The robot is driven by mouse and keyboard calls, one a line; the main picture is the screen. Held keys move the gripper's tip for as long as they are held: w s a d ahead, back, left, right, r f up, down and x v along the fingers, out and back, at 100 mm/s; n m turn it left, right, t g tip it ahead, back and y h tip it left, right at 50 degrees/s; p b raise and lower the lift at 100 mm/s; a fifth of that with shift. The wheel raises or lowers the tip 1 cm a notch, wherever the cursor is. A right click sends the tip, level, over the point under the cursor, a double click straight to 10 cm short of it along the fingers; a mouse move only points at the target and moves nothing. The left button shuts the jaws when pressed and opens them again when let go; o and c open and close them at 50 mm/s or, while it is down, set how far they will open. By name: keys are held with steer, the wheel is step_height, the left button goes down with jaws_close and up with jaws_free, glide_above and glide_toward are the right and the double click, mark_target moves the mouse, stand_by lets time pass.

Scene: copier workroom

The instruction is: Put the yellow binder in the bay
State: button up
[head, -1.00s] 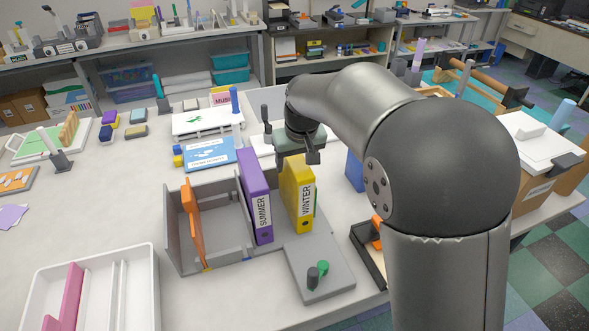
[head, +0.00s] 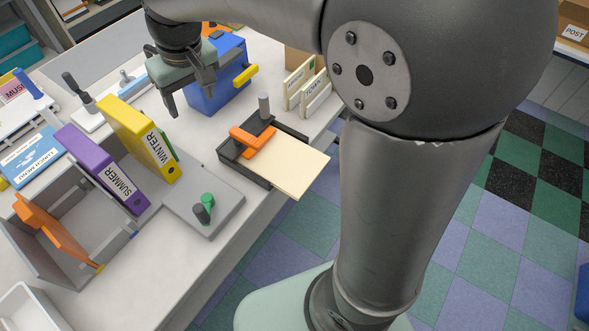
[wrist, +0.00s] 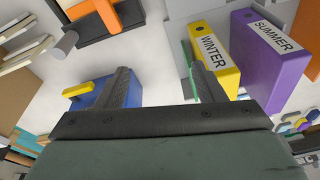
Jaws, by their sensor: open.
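The yellow binder (head: 140,138), labelled WINTER, stands upright in the head view, right of the purple binder (head: 103,165) labelled SUMMER, with a gap between them. It also shows in the wrist view (wrist: 216,58). The grey bay (head: 75,225) is left of the purple binder; its space between the orange panel (head: 55,232) and the purple binder looks empty. My gripper (head: 190,102) is open and empty, to the right of the yellow binder and apart from it. In the wrist view its fingers (wrist: 160,72) point toward the table, with the binder beyond the right finger.
A blue box (head: 218,85) with a yellow handle stands close behind my gripper. A black tray (head: 232,152) with an orange bar and cream sheet sits to the right, at the table edge. A grey plate (head: 225,210) with a green knob lies in front of the yellow binder.

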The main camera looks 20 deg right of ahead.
steer(key=s+d+f+m, duration=0.1)
steer(key=s+d+f, duration=0.2)
steer(key=s+d, duration=0.2)
steer(key=s+d+f+m, duration=0.1)
steer(key=s+d+f, duration=0.2)
steer(key=s+d, duration=0.2)
steer(key=s+d+f+m+g+h, duration=0.1)
steer(key=s+d, duration=0.4)
steer(key=s, duration=0.5)
step_height(320, 180, down, 2)
steer(key=shift+d+f+m, duration=0.1)
steer(key=shift+d+m, duration=0.15)
steer(key=shift+m, duration=0.35)
